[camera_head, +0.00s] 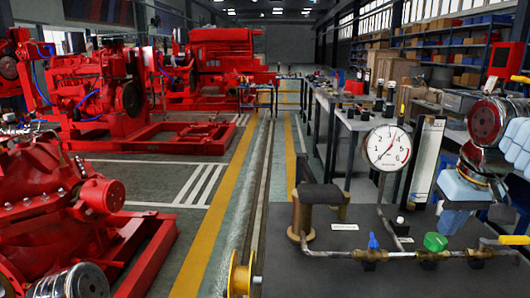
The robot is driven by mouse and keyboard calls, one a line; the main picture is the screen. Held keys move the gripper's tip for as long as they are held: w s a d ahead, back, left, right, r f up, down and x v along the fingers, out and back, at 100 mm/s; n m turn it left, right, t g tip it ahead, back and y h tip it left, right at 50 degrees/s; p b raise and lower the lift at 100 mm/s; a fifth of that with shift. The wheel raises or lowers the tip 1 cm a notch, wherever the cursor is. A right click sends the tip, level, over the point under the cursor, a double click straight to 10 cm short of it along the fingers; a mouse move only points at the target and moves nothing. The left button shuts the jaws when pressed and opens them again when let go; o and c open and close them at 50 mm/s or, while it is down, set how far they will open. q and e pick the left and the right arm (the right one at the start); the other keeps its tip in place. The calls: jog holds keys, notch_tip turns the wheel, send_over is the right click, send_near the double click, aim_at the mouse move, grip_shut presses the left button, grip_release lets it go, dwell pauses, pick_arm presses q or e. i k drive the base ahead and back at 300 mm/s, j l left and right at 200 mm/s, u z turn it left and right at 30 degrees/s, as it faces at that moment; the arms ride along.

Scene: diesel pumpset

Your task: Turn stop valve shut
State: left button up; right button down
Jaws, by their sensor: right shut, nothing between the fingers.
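A dark bench top (330,270) carries a metal pipe (330,253) with several fittings along it. A small blue valve handle (373,242) stands upright on the pipe. To its right is a green valve knob (435,242), and at the right edge a yellow handle (505,240). I cannot tell which of these is the stop valve. My right gripper (447,222) is shut and empty, pointing down just above and behind the green knob; whether it touches the knob is unclear. My left gripper is not in view; only part of my left arm shows at the bottom left.
A round pressure gauge (388,148) stands on a post behind the pipe. A brown flanged spool (302,215) and a black block (321,194) are at the bench's left. A yellow wheel (240,275) is at the near left edge. Red pumpsets (100,90) fill the left floor.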

aim_at(506, 240)
jog(key=k, duration=1)
